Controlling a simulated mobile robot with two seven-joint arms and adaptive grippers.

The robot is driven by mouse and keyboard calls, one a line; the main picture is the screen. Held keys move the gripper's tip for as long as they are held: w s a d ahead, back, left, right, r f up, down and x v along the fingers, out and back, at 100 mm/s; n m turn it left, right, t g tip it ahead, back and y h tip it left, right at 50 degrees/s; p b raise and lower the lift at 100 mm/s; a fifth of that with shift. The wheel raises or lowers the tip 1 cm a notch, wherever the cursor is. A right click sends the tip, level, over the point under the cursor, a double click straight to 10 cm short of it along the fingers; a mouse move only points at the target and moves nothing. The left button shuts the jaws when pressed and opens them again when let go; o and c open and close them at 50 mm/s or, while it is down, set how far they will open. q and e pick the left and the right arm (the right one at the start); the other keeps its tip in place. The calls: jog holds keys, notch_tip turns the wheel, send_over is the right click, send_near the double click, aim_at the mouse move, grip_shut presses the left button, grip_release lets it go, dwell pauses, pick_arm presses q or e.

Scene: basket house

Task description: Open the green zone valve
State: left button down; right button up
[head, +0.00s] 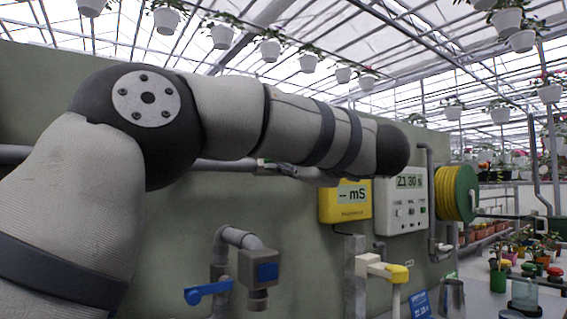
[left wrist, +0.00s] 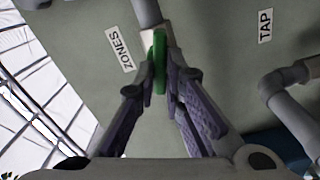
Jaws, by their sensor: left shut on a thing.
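The green zone valve's handle (left wrist: 159,43) shows edge-on in the left wrist view, in front of a light fitting on a grey pipe beside the ZONES label. My left gripper (left wrist: 163,70) is shut on this handle, one finger on each side of it. In the head view my left arm crosses the upper part of the picture in front of the wall. The green handle cannot be made out there, and my arm covers much of that stretch of pipe. How far the valve is turned I cannot tell. My right gripper is not in view.
The green-grey wall (head: 120,235) carries a blue-levered tap (head: 208,291), a yellow mS meter (head: 345,213), a timer box (head: 411,202) and a yellow hose reel (head: 453,193). A TAP label (left wrist: 265,26) is right of the valve in the wrist view. Potted plants stand at far right.

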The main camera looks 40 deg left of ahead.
pick_arm(q)
jog(key=shift+f+n, duration=0.15)
jog(key=shift+n, duration=1.75)
jog(key=c, duration=1.7)
grip_release()
jog(key=v, duration=1.2)
